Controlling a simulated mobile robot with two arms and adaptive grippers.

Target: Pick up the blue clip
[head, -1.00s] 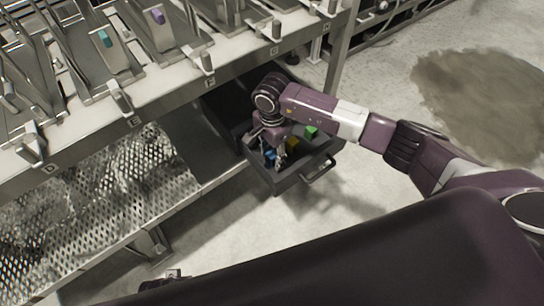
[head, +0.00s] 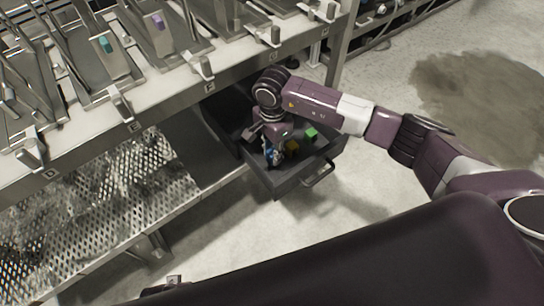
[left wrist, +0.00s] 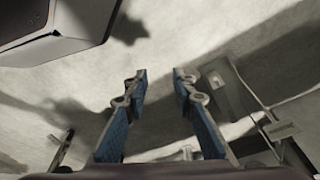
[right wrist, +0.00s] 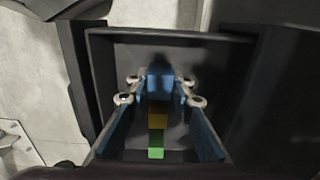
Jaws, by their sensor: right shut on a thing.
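The blue clip (right wrist: 160,84) stands inside the open dark drawer (head: 290,184), at the far end of a row of blocks in the right wrist view. My right gripper (right wrist: 160,92) reaches down into the drawer and is shut on the blue clip, with a finger on each side of it. In the head view, the blue clip (head: 268,155) is partly hidden by the right gripper (head: 274,157). My left gripper (left wrist: 160,80) is open and empty, with bare floor between its fingers.
A yellow block (right wrist: 157,117) and a green block (right wrist: 156,146) lie in the drawer near the blue clip. The drawer walls stand close around the right gripper. A metal rack with labelled trays (head: 110,65) is above at left. The floor at right is clear.

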